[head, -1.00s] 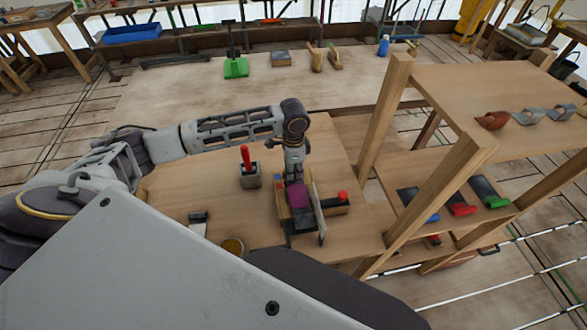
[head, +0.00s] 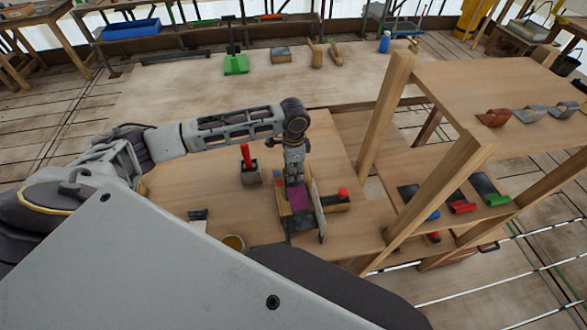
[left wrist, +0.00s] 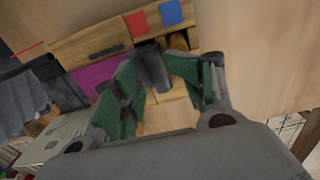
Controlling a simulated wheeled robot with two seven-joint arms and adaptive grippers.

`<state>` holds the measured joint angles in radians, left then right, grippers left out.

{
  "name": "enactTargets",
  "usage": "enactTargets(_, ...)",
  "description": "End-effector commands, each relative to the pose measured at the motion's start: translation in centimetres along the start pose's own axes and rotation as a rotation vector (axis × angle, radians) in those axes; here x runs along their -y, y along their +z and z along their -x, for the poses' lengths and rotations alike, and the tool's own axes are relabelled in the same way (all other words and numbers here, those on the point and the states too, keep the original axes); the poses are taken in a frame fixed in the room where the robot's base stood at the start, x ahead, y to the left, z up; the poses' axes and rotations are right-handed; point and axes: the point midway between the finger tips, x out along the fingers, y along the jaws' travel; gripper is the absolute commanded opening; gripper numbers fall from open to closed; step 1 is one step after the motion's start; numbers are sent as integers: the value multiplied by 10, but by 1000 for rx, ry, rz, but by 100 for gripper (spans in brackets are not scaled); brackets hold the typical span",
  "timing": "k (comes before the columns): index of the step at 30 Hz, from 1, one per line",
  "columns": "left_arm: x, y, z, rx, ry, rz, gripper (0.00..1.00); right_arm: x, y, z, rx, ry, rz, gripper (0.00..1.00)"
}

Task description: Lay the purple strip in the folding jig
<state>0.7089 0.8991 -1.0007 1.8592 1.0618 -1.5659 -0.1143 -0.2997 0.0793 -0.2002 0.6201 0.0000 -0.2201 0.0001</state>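The purple strip (head: 299,199) lies in the folding jig (head: 300,224), between its wooden parts and beside the upright grey plate (head: 317,209). The strip also shows in the left wrist view (left wrist: 97,76), to the left of the fingers and partly hidden by one of them. My left gripper (head: 294,183) points down at the far end of the strip. In the left wrist view its green-padded fingers (left wrist: 160,80) stand apart, with no strip between them. A dark rounded part shows beyond the fingertips. My right gripper is not in view.
A red-handled tool in a grey block (head: 249,173) stands left of the jig. A red knob (head: 343,194) is at its right. A round can (head: 233,243) is in front. A wooden rack (head: 440,180) with coloured pieces stands at right.

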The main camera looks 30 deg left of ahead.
Motion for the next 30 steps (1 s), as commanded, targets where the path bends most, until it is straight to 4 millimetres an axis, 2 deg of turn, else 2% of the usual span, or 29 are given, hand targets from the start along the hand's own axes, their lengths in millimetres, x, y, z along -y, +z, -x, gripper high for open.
enactTargets(10,1,0,14,-3,-3,-1,43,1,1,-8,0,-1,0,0)
enactTargets(30,1,-1,112,-3,-3,-1,43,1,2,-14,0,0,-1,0)
